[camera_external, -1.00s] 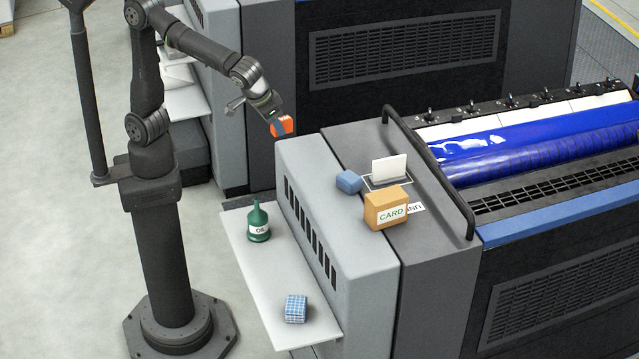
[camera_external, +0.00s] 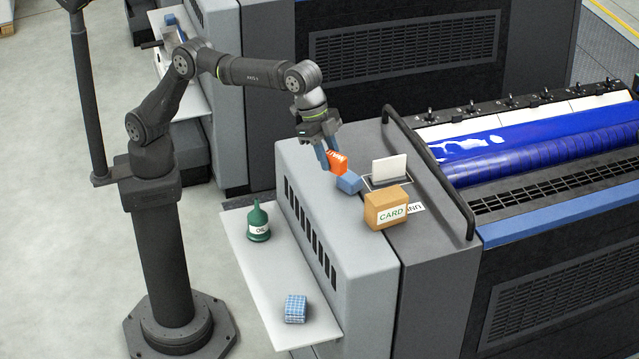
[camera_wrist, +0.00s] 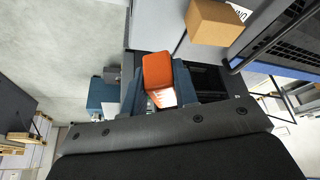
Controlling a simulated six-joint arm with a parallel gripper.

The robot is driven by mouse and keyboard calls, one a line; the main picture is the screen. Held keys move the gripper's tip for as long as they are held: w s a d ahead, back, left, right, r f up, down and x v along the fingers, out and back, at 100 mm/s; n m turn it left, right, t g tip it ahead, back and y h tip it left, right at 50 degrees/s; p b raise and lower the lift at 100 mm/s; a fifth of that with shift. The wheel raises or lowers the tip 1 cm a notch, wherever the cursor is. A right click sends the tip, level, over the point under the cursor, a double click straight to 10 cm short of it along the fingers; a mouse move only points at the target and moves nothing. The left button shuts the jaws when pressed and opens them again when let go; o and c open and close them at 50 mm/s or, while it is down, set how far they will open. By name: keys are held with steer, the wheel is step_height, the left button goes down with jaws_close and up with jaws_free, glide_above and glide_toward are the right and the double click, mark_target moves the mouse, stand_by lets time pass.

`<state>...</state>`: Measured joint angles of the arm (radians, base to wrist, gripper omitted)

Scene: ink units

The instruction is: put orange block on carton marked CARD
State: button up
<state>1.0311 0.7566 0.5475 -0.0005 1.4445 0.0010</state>
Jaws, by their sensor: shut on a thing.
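The orange block (camera_external: 337,161) is held between the fingers of my gripper (camera_external: 328,152), which is shut on it. In the external view it is just behind and above the blue block, left of the carton; I cannot tell whether it touches the blue block. The wrist view also shows the orange block (camera_wrist: 157,70) between the blue-grey fingers. The carton marked CARD (camera_external: 386,208) is a tan box on top of the grey machine, with green lettering on its front. It also shows in the wrist view (camera_wrist: 213,22) at the upper right. Its top is bare.
A blue block (camera_external: 349,182) sits on the machine top, left of the carton. A white card (camera_external: 389,169) stands behind it. A black rail (camera_external: 430,165) runs right of the carton. A green oil bottle (camera_external: 258,222) and a checkered cloth (camera_external: 295,308) are on the lower shelf.

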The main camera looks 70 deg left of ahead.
steer(key=shift+s+d+r+m+g, duration=0.15)
steer(key=shift+d+m+g, duration=0.15)
steer(key=shift+d+m, duration=0.7)
steer(key=shift+w+d, duration=0.2)
steer(key=shift+w, duration=0.05)
glide_above(375, 197)
steer(key=a, duration=0.1)
steer(key=f, duration=0.7)
steer(key=shift+s+a, duration=0.15)
steer(key=shift+s, duration=0.1)
steer(key=shift+f, duration=1.95)
steer(key=shift+f, duration=0.1)
steer(key=o, duration=1)
steer(key=v, duration=1.2)
